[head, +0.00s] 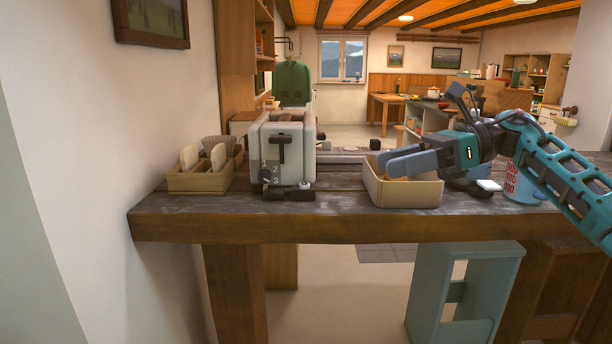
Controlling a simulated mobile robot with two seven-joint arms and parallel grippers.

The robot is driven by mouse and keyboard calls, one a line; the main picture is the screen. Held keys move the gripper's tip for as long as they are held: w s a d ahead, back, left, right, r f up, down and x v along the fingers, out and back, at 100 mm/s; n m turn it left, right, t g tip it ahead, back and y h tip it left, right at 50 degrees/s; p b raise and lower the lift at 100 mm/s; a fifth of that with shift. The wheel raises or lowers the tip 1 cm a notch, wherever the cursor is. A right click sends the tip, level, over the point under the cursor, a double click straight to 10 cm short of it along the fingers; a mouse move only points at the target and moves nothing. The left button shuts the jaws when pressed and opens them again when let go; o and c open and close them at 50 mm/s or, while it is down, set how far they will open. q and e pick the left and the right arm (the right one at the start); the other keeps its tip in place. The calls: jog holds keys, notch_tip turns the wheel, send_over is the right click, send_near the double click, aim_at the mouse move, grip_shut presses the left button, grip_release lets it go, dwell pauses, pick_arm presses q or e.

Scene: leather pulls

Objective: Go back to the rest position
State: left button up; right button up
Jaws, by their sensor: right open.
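My right arm comes in from the right. Its blue-grey gripper (388,164) points left and sits over the tan open box (405,194) on the wooden table (345,229). The gripper is open. I see nothing held between its fingers, though the view of the gap is partly blocked. The fingers hide part of the inside of the box, and I cannot tell whether they touch its rim. My left gripper is not in view.
A white toaster (304,152) stands left of the box. A wooden holder (200,182) with bread slices (190,157) is at the far left by the wall. A blue cup (522,189) with red markings stands behind my right arm. A blue stool (435,296) is below the table.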

jog(key=a+f+m+t+y, duration=0.45)
jog(key=a+f+m, duration=0.35)
jog(key=f+m, duration=0.2)
jog(key=s+d+f+m+t+h+p, duration=0.1)
jog(key=s+f+m+t+h, duration=0.25)
jog(key=f+m+t, duration=1.1)
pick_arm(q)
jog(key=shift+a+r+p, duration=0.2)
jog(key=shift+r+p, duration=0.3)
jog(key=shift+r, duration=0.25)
pick_arm(e)
jog(key=s+d+f+m+g+h, duration=0.4)
jog(key=s+f+m+h, duration=0.3)
jog(key=s+f+m, duration=0.3)
jog(key=s+d+f+m+g+h, duration=0.4)
jog(key=s+f+m, duration=0.6)
jog(key=m, duration=0.5)
jog(key=s+d+h, duration=0.2)
jog(key=h, duration=0.1)
jog(key=shift+s, duration=0.2)
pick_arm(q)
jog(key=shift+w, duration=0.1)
pick_arm(e)
jog(key=shift+f+m, duration=0.1)
jog(key=shift+m, duration=0.15)
